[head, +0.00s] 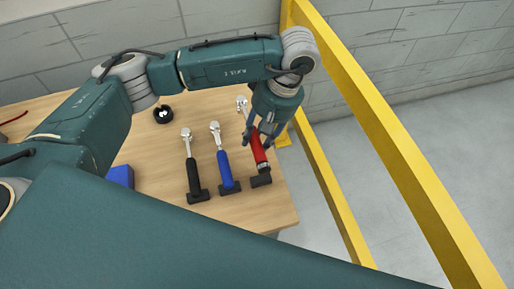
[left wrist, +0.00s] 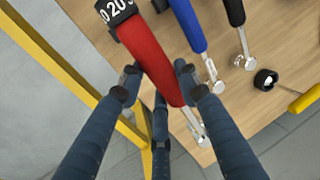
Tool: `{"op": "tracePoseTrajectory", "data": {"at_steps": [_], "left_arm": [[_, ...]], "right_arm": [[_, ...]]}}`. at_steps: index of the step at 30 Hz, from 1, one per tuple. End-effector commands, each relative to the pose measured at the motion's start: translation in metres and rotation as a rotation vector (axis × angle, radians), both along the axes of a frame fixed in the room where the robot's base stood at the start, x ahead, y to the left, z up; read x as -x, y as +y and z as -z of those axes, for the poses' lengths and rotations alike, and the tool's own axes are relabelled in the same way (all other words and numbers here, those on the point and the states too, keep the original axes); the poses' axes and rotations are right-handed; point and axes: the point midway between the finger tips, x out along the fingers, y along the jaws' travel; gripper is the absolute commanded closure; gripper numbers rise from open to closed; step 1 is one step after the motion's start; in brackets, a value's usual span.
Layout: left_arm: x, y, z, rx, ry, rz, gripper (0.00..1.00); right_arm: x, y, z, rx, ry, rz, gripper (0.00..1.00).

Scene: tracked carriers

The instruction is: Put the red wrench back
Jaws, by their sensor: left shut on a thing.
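The red wrench (head: 258,152) is at the right end of the wooden table, with a silver head and a dark block (head: 261,180) at its handle end. My left gripper (head: 262,137) is shut on its red handle. In the left wrist view, the fingers (left wrist: 157,70) are on both sides of the red handle (left wrist: 146,50), and the dark block there bears white numbers (left wrist: 115,12). I cannot tell whether the wrench touches the table. A blue wrench (head: 224,166) and a black wrench (head: 191,162) lie to its left, each with a dark block. My right gripper is not in view.
The wooden table (head: 160,185) also holds a small black round thing (head: 163,114) and a blue box (head: 121,176). Yellow rails (head: 390,135) stand right of the table. A grey block wall is behind. A yellow thing (left wrist: 305,99) shows at the wrist view's right edge.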

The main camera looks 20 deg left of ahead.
Motion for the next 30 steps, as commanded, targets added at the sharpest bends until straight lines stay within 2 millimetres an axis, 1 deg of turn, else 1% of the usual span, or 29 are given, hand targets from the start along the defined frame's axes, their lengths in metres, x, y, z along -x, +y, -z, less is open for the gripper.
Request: {"op": "tracePoseTrajectory", "data": {"at_steps": [1,3,6,13,19,21,30], "left_arm": [[0.001,0.000,0.008,0.000,0.003,-0.002,1.00],[0.001,0.000,0.021,0.000,0.002,-0.001,1.00],[0.000,0.000,0.035,0.001,-0.001,0.000,1.00],[0.000,0.000,0.051,0.001,-0.001,0.000,1.00],[0.000,-0.001,0.080,0.001,0.001,0.001,1.00],[0.000,0.000,0.084,0.000,-0.001,0.001,1.00],[-0.001,0.000,0.088,0.001,-0.002,0.002,1.00]], "right_arm": [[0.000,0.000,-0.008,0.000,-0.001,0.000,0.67],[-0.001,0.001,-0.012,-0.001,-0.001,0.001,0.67],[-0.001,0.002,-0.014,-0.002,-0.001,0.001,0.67],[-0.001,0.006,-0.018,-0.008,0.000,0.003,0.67],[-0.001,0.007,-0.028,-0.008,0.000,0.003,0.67],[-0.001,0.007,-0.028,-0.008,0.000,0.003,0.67],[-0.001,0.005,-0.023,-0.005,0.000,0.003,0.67]]}}
